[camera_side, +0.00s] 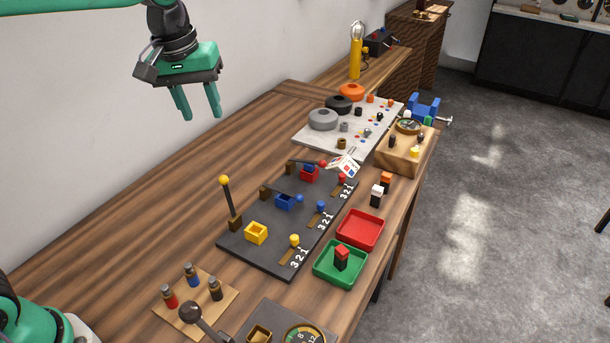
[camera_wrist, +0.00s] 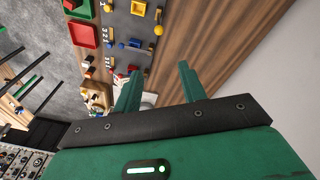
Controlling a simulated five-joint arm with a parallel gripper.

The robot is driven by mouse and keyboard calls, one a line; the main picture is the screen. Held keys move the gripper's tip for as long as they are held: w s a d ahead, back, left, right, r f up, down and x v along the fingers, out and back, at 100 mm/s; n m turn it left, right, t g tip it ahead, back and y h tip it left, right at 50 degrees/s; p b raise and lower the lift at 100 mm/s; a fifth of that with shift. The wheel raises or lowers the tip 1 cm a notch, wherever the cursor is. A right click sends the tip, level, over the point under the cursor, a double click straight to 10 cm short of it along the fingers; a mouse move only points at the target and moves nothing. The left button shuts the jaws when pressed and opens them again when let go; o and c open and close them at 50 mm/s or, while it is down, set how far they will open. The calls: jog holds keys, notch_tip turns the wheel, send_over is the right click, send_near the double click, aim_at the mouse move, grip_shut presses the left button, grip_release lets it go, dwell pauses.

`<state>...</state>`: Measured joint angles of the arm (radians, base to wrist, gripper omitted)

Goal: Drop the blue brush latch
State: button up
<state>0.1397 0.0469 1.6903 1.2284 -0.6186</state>
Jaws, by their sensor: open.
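The blue brush latch is a dark rod with a blue ball (camera_side: 300,198) at its end, hinged on a brown post (camera_side: 264,194) on the dark board (camera_side: 262,238). In the side view the rod lies low, across the blue holder (camera_side: 283,203). The yellow-balled latch (camera_side: 224,181) stands upright, and the red-balled latch (camera_side: 322,164) lies low. My gripper (camera_side: 202,116) is open and empty, high above the table, left of and well apart from the board. In the wrist view its fingers (camera_wrist: 158,75) point toward the table, and the blue parts (camera_wrist: 136,43) look small.
Red (camera_side: 360,229) and green (camera_side: 340,263) trays sit right of the board, with a red-topped block in the green one. A pale panel with round knobs (camera_side: 365,136) lies behind. Small bottles stand on a wooden plate (camera_side: 213,310) in front. The left table area is clear.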

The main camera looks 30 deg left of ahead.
jog(key=s+a+f+m+t, duration=0.1)
jog(key=s+a+f+m, duration=0.1)
jog(key=s, duration=0.7)
jog(key=s+a+f+m+t, duration=0.2)
jog(key=s+a+f+m, duration=0.1)
jog(key=s, duration=0.7)
jog(key=shift+a+f+t, duration=0.2)
jog(key=shift+a+t, duration=0.1)
jog(key=shift+a, duration=0.15)
